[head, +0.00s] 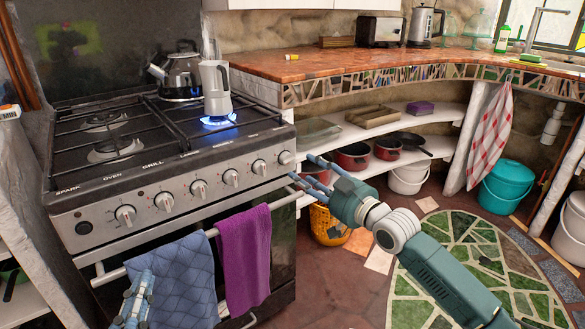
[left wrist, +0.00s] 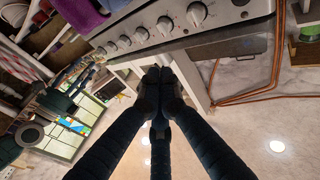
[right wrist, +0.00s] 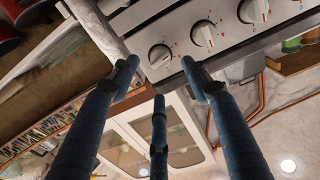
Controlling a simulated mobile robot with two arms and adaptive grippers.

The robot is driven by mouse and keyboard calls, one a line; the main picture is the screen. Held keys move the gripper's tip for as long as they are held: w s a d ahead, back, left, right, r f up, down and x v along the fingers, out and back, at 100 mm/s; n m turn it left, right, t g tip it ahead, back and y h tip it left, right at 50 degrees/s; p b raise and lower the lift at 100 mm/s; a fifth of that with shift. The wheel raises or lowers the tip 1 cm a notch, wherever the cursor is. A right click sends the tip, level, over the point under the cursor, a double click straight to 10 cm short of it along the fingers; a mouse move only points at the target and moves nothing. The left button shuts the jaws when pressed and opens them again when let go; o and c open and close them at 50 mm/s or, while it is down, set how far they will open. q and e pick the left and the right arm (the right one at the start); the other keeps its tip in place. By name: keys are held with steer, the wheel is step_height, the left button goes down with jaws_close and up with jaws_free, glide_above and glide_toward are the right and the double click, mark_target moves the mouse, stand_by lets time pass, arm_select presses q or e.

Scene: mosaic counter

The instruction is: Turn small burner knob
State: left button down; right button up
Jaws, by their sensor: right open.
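A row of several white knobs runs along the stove's front panel (head: 110,190). The rightmost knob (head: 286,157) is closest to my right gripper (head: 304,171), which is open, with its fingers pointing at that end of the panel. In the right wrist view this end knob (right wrist: 159,55) appears between the two upper fingertips of my right gripper (right wrist: 160,62); contact cannot be told. My left gripper (head: 137,298) is low in front of the blue towel. Its fingers are together and empty in the left wrist view (left wrist: 157,76). A blue flame (head: 217,121) burns under a pale pot.
The pale pot (head: 215,88) and a dark kettle (head: 181,74) stand on the stove grates. A blue towel (head: 172,280) and a purple towel (head: 246,255) hang from the oven rail. Shelves with pots (head: 352,158) lie right of the stove.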

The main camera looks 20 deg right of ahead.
mark_target(291, 162)
steer(key=b+x, duration=0.1)
steer(key=x, duration=0.5)
steer(key=shift+w+f+b, duration=0.1)
steer(key=shift+w+b, duration=0.2)
steer(key=shift+b, duration=0.05)
arm_select(q)
steer(key=s+r+t+h, duration=0.1)
steer(key=s+r+t, duration=0.3)
steer(key=r, duration=0.6)
steer(key=shift+s+t+h, duration=0.2)
steer(key=shift+t+h, duration=0.2)
steer(key=shift+t, duration=0.3)
arm_select(e)
steer(key=shift+w+a, duration=0.2)
steer(key=shift+w, duration=0.1)
arm_select(q)
steer(key=shift+f, duration=0.1)
arm_select(e)
steer(key=c, duration=1.1)
arm_select(q)
steer(key=shift+w, duration=0.1)
arm_select(e)
steer(key=shift+c, duration=0.2)
